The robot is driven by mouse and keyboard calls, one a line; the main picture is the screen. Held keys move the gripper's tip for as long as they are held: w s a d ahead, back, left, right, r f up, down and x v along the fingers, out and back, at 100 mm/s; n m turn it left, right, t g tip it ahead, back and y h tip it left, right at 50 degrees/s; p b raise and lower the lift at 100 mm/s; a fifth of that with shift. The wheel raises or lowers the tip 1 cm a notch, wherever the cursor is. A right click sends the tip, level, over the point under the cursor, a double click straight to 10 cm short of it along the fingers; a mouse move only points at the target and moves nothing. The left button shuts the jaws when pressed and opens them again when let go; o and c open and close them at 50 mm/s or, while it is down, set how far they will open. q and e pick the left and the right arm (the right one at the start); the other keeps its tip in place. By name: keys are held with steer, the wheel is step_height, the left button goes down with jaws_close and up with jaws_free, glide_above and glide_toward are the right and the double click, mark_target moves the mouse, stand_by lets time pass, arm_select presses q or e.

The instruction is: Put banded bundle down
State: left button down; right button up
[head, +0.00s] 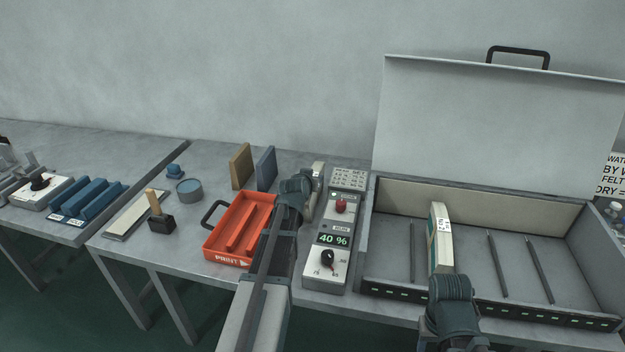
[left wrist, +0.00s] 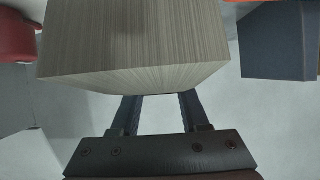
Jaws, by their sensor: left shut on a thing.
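My left gripper (head: 308,186) is over the bench between the orange tray and the control box. It is shut on a pale bundle (head: 319,171), mostly hidden behind the gripper in the head view. In the left wrist view the bundle (left wrist: 135,45) shows finely striped sheet edges, with the fingers (left wrist: 158,108) reaching under it. I cannot tell if it touches the bench. Another bundle, pale with a green band and a label (head: 441,238), stands upright in the open grey case (head: 390,280). My right gripper (head: 450,288) is at its near end; its fingers are hidden.
The control box (head: 340,267) with a red button and "40 %" display stands right of my left arm. The orange tray (head: 226,245) is left of it. Tan (head: 241,166) and blue-grey (head: 266,168) blocks stand behind. The case has thin dark dividers (head: 497,264) and a raised lid (head: 490,125).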

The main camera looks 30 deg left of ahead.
arm_select(q)
steer(key=shift+c, duration=2)
jaws_free()
steer(key=shift+r, duration=0.2)
steer(key=p+v, duration=0.5)
steer(key=v, duration=0.6)
steer(key=shift+s, duration=0.25)
steer(key=shift+s+d+r+p, duration=0.1)
steer(key=shift+s+p, duration=0.1)
steer(key=shift+p, duration=0.1)
steer(key=shift+o, duration=0.4)
steer(key=shift+s, duration=0.1)
